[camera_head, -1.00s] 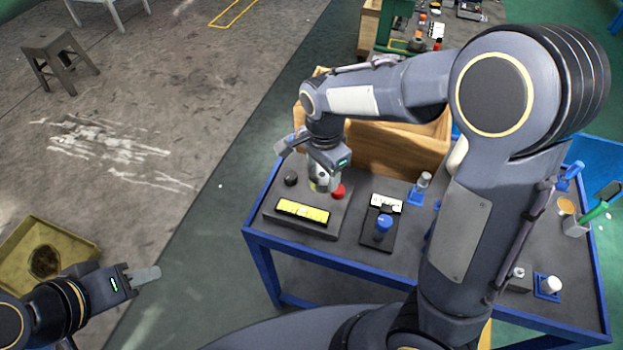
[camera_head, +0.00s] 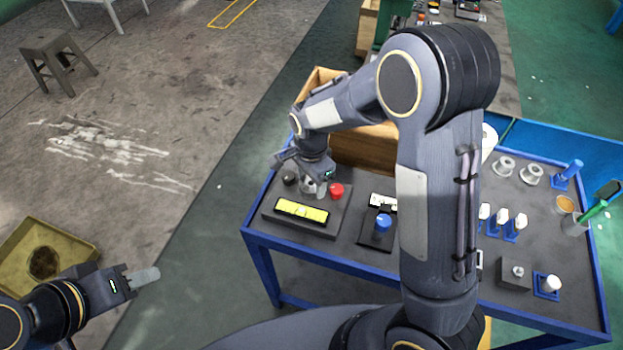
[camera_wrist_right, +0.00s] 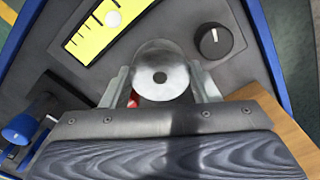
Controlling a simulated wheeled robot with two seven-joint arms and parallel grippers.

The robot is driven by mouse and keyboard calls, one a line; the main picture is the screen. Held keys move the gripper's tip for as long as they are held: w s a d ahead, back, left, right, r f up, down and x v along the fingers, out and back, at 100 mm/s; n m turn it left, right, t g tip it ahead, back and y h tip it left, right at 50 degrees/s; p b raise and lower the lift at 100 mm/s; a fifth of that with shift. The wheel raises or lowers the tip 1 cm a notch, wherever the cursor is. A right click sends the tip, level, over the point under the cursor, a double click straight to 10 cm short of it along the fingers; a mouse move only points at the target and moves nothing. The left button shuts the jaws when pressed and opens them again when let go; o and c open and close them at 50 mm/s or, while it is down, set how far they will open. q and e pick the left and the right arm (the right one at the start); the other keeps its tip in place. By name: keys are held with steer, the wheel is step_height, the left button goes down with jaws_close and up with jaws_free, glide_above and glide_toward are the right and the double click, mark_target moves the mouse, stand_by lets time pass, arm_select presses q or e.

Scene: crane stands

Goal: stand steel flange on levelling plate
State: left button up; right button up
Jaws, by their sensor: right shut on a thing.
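My right gripper (camera_head: 316,184) is shut on a silver steel flange (camera_head: 308,187) over the back of the dark levelling plate (camera_head: 339,207). In the right wrist view, the round flange (camera_wrist_right: 160,72) with a dark central hole sits between the two fingers of the gripper (camera_wrist_right: 162,92). The plate (camera_wrist_right: 258,62) carries a yellow level strip (camera_head: 302,211), a red knob (camera_head: 336,191) and a black knob (camera_head: 290,178). The flange is low at the plate; I cannot tell whether it touches. My left gripper (camera_head: 143,278) hangs away from the table, seen side-on; its opening is unclear.
A blue-handled tool on a dark base (camera_head: 383,223) stands right of the plate. A wooden crate (camera_head: 365,150) is close behind. Two more silver flanges (camera_head: 518,170), blue stands (camera_head: 547,287) and a cup (camera_head: 575,225) are on the blue-framed table's right side.

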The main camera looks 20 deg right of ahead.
mark_target(311, 183)
steer(key=shift+f, duration=0.2)
steer(key=o, duration=1.4)
steer(key=shift+r, duration=0.1)
step_height(311, 183, up, 12)
steer(key=s+d+r+n+t+y, duration=0.1)
steer(key=s+d+r+n+y, duration=0.1)
steer(key=s+d+r+n, duration=0.3)
steer(key=s+d+r+n+t+y, duration=0.1)
steer(key=s+d+y, duration=0.1)
steer(key=s, duration=0.5)
steer(key=s+f+n+t, duration=0.1)
steer(key=s+n+t, duration=0.2)
steer(key=s+n, duration=0.3)
steer(key=shift+s+d+f+t+p, duration=0.3)
steer(key=shift+s+p, duration=0.1)
steer(key=shift+s, duration=1.65)
